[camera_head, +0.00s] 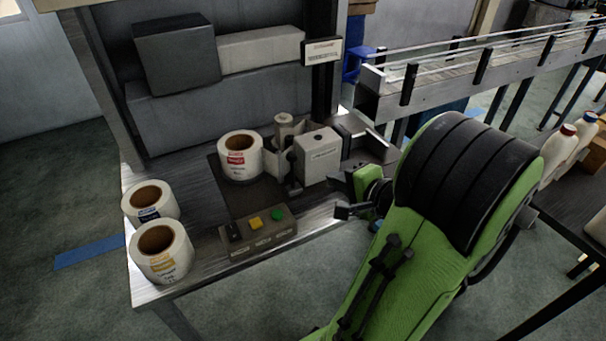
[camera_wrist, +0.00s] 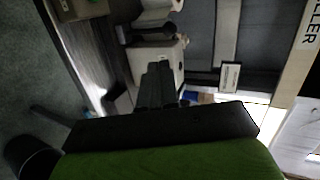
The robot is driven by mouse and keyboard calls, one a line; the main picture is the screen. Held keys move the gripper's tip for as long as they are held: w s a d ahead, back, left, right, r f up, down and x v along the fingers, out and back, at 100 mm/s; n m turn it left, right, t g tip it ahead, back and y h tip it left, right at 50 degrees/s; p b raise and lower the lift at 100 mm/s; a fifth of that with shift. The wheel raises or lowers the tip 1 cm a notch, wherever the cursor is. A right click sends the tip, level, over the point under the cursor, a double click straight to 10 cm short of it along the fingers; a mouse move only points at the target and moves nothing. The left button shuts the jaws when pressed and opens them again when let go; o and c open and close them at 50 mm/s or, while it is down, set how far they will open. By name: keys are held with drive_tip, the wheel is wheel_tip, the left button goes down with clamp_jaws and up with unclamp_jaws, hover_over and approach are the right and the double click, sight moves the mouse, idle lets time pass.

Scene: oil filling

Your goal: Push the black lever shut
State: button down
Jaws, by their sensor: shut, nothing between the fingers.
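The labelling unit on the bench has a light grey box (camera_head: 318,156). A small black part that looks like the lever (camera_head: 293,186) sits at the box's front left, beside the mounted label roll (camera_head: 241,157). The lever's exact angle is too small to tell. My gripper (camera_head: 339,196) is to the right of the lever and in front of the box, apart from the lever. In the wrist view my gripper (camera_wrist: 159,72) is shut and empty, its fingertips pointing at the pale box (camera_wrist: 168,56).
Two spare label rolls (camera_head: 151,201) (camera_head: 161,253) stand at the bench's left end. A button panel (camera_head: 257,231) with yellow and green buttons sits at the front edge. A conveyor (camera_head: 440,80) runs to the right behind my arm. White bottles (camera_head: 560,150) stand at the far right.

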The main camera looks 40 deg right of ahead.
drive_tip(key=b, duration=0.1)
approach(293, 152)
drive_tip(key=w+f, duration=0.4)
drive_tip(key=shift+w+d+f, duration=0.1)
drive_tip(key=shift+w+f, duration=0.05)
drive_tip(key=shift+w, duration=0.15)
drive_tip(key=r+p, duration=0.1)
drive_tip(key=p, duration=0.1)
drive_tip(key=shift+w+g+p, duration=0.3)
drive_tip(key=shift+w+p, duration=0.05)
drive_tip(key=p, duration=0.2)
drive_tip(key=w+g+p, duration=0.1)
drive_tip(key=p, duration=0.1)
drive_tip(key=shift+w+d+r+p, duration=0.25)
drive_tip(key=shift+w+d+p, duration=0.05)
drive_tip(key=shift+p, duration=0.1)
drive_tip(key=shift+w+d+f+g+p, duration=0.15)
drive_tip(key=shift+w+g+p, duration=0.3)
drive_tip(key=shift+p, duration=0.45)
drive_tip(key=shift+w+d+f+y, duration=0.1)
drive_tip(key=shift+w+d+y, duration=0.05)
drive_tip(key=shift+w, duration=0.2)
drive_tip(key=shift+w+d+f+y, duration=0.1)
drive_tip(key=shift+w+f+y, duration=0.05)
drive_tip(key=shift+w, duration=0.2)
